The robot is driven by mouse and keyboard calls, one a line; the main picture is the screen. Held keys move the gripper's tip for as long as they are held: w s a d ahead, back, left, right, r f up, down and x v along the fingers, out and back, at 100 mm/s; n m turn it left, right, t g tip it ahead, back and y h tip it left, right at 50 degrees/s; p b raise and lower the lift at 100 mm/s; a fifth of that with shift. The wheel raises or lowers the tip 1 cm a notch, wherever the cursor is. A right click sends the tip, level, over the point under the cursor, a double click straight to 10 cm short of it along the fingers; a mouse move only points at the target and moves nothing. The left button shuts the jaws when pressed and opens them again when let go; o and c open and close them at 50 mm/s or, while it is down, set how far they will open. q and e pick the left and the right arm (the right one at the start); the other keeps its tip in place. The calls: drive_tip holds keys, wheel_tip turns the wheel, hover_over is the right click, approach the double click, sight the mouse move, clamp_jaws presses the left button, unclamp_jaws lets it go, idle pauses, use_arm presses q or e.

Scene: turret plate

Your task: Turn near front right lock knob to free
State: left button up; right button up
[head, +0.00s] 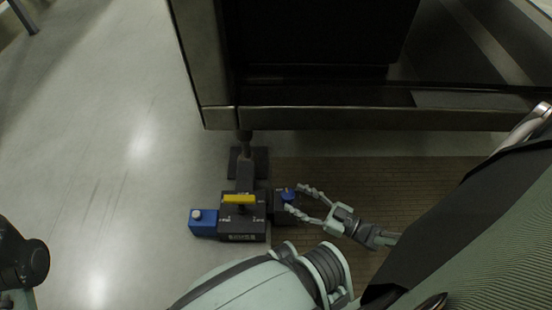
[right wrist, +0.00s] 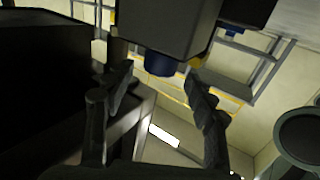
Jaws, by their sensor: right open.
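A dark lock unit (head: 241,224) stands low on the floor below the machine corner, with a yellow bar (head: 239,199) on top. The gripper is open, with one finger on the far side of the knob and one on the near side. In the right wrist view a dark blue round knob (right wrist: 160,65) shows between and beyond the open fingertips (right wrist: 160,84). Contact cannot be told. My left gripper is out of view.
A blue block with a pale knob (head: 197,215) sits on the unit's left side. A large dark machine with a metal frame edge (head: 330,119) overhangs behind. A brown mat (head: 400,185) lies at right; pale floor (head: 110,170) is clear at left.

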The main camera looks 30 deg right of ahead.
sight(276, 194)
drive_tip(key=x, duration=0.7)
drive_tip(key=shift+w+a, duration=0.15)
drive_tip(key=shift+w, duration=0.15)
drive_tip(key=c, duration=1.3)
drive_tip(key=shift+r, duration=0.1)
